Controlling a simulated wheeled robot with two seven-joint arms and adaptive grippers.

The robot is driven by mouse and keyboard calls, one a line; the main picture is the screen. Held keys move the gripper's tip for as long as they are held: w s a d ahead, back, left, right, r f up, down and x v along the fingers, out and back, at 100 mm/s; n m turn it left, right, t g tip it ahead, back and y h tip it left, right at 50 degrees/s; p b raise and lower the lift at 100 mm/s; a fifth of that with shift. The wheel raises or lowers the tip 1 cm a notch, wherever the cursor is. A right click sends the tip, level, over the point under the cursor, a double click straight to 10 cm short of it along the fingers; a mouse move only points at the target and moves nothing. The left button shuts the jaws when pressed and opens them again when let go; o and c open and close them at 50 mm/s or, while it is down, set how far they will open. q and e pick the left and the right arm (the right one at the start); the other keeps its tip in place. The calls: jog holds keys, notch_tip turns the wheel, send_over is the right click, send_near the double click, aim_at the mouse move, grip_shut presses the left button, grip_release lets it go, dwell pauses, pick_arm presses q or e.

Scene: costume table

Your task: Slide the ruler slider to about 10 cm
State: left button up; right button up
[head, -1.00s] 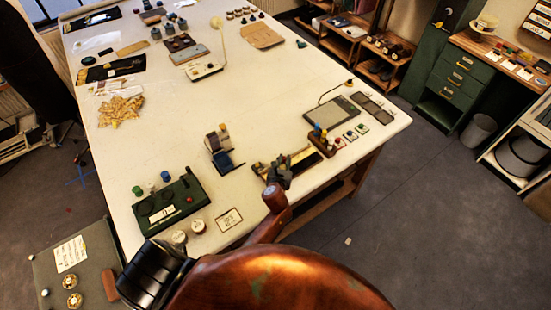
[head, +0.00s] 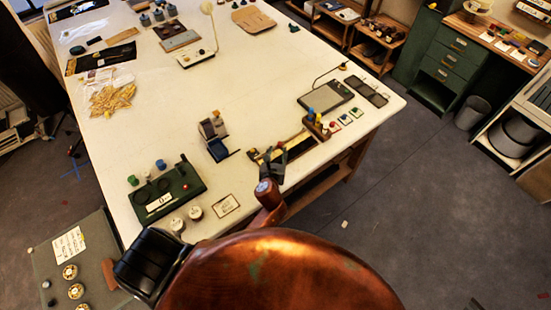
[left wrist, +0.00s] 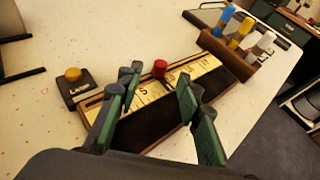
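The ruler (left wrist: 198,68) is a yellow scale with dark numerals, set in a dark wooden base. Its slider has a red knob (left wrist: 160,68), standing beyond my fingertips near the scale; its exact reading is unclear. My left gripper (left wrist: 155,90) is open, its two green-and-dark fingers spread on either side of the ruler's near part, with the knob in the gap's line and apart from both. In the head view the same gripper (head: 272,165) is over the ruler's near end and hides part of it. The right gripper is not in view.
A yellow-buttoned box (left wrist: 74,83) stands left of the ruler. A wooden block with blue, yellow and white pegs (left wrist: 237,45) stands at its far right end. In the head view, a green box (head: 165,192) and a small dark stand (head: 214,133) are to the left. The table's middle is clear.

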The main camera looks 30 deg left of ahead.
pick_arm(q)
jog(key=v, duration=0.6)
jog(key=shift+d, duration=0.1)
dwell(0.3)
